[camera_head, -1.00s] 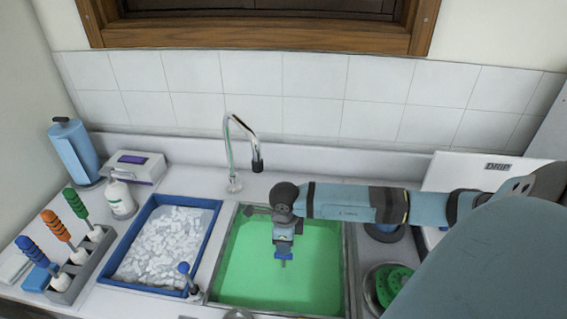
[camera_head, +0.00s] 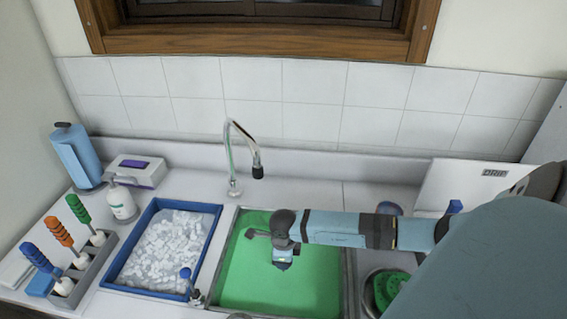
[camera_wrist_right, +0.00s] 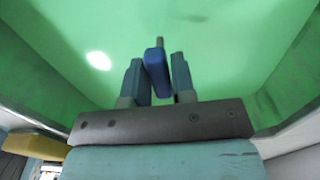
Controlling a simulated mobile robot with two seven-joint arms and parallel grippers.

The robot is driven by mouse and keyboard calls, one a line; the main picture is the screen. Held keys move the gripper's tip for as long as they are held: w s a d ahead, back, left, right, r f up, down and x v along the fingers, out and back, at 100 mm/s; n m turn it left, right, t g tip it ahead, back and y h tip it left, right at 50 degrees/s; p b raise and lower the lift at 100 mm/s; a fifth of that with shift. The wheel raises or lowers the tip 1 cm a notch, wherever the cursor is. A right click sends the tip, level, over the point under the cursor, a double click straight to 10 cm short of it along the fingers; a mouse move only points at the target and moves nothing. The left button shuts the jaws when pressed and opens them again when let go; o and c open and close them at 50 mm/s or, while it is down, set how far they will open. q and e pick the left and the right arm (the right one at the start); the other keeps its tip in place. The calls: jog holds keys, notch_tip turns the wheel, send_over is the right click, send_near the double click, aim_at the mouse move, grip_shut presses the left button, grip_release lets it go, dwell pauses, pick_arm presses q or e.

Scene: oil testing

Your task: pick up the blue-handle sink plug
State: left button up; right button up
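The green-filled sink (camera_head: 238,292) is in the middle of the head view. My right gripper (camera_head: 283,262) reaches down into it from the right, with its fingertips low and hard to see there. In the right wrist view my right gripper (camera_wrist_right: 159,85) has a slim blue handle (camera_wrist_right: 157,72), probably the sink plug's, between its two fingers. The handle leans a little and a short grey end shows beyond it. It fills most of the narrow gap, but I cannot tell whether both fingers press on it. The plug's lower part is hidden. My left gripper is out of view.
A blue tray of white pieces (camera_head: 129,238) lies left of the sink, with a small blue-topped lever (camera_head: 186,273) between. The faucet (camera_head: 233,160) stands behind. A rack of colored-handle tools (camera_head: 88,268) is at far left. A round green basin (camera_head: 386,290) is at right.

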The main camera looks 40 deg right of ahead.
grip_shut()
